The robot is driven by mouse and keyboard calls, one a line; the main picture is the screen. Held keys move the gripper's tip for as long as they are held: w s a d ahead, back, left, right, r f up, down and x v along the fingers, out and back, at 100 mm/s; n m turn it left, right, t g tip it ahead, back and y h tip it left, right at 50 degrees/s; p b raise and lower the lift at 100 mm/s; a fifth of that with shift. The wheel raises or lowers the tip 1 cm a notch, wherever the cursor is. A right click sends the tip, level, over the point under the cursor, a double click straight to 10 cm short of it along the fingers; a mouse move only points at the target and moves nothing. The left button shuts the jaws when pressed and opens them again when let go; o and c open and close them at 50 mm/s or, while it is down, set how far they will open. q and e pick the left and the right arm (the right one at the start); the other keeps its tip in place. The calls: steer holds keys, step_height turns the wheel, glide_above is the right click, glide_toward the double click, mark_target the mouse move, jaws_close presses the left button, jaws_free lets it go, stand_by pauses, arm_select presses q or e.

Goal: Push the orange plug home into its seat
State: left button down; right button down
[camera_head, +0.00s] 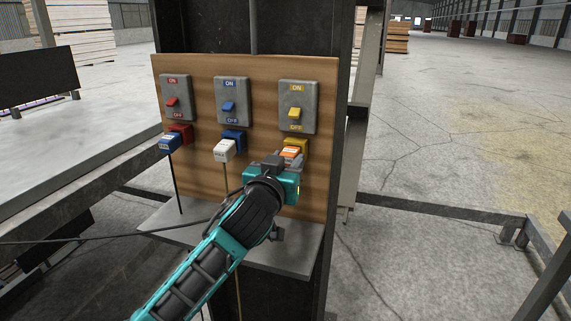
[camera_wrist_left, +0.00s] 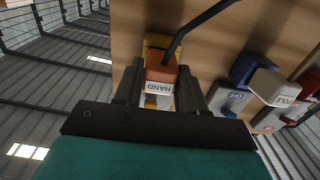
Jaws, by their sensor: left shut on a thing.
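The orange plug (camera_head: 291,152) is at the mouth of the yellow seat (camera_head: 298,144), below the yellow ON/OFF switch, in the head view. In the left wrist view the orange plug (camera_wrist_left: 161,72) shows a white label reading HAND, with the yellow seat (camera_wrist_left: 153,44) right behind it. My left gripper (camera_head: 279,161) is shut on the orange plug, one finger on each side of it in the left wrist view (camera_wrist_left: 160,92). How deep the plug sits is hard to tell. My right gripper is not in view.
A blue plug (camera_head: 170,143) is at the red seat (camera_head: 181,130). A white plug (camera_head: 224,151) is at the blue seat (camera_head: 234,138). Switches line the wooden board (camera_head: 207,78) above. A grey shelf (camera_head: 180,232) juts out below; dark cables hang nearby.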

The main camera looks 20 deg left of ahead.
arm_select(q)
steer(key=c, duration=0.6)
jaws_free()
steer(key=shift+o, duration=0.2)
steer(key=s, duration=1.3)
steer(key=shift+a+b, duration=0.2)
steer(key=shift+b, duration=0.1)
step_height(320, 180, down, 16)
steer(key=s+m+g+h, duration=0.1)
steer(key=s+m+g, duration=0.1)
steer(key=s+g, duration=0.15)
steer(key=s+f+g, duration=0.2)
steer(key=s+f, duration=0.4)
steer(key=f, duration=0.3)
steer(key=s+a+f+g, duration=0.1)
steer(key=s+f, duration=0.5)
steer(key=f, duration=0.3)
steer(key=shift+s+a+f+g, duration=0.25)
steer(key=shift+s+g, duration=0.1)
steer(key=shift+s, duration=0.05)
